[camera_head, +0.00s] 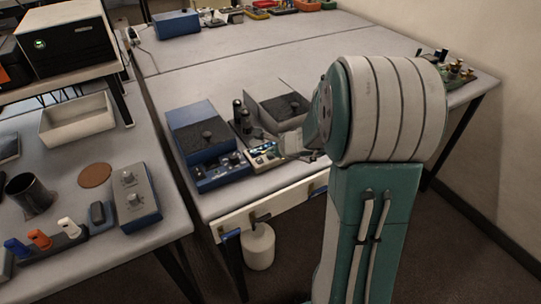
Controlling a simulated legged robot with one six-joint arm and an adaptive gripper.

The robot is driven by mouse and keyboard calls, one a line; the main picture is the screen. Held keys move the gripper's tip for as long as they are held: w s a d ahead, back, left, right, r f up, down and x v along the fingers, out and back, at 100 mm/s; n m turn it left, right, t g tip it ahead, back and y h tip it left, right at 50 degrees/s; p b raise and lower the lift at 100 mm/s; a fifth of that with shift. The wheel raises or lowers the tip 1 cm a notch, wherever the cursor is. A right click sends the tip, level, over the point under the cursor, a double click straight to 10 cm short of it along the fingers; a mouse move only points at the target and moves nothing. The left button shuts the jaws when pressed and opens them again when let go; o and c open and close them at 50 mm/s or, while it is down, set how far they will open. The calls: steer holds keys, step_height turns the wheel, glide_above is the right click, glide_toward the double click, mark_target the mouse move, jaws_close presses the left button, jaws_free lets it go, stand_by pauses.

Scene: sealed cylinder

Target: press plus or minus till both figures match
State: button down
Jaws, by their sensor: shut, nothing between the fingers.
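My gripper (283,150) is shut and empty, low over the right side of this panel. I cannot tell whether it touches. My large teal and white arm hides what lies behind and right of it.
A grey box with a dark top (284,108) and dark upright cylinders (241,115) stand close behind the panel. The left table holds a grey knobbed box (136,197), a black cup (30,194) and a white tray (77,121). The middle table's back is largely clear.

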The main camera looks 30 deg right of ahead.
stand_by(0.3)
steer(key=shift+r, duration=0.8)
steer(key=shift+r, duration=2.5)
step_height(320, 180, up, 4)
steer(key=shift+f, duration=0.2)
steer(key=shift+f, duration=4.45)
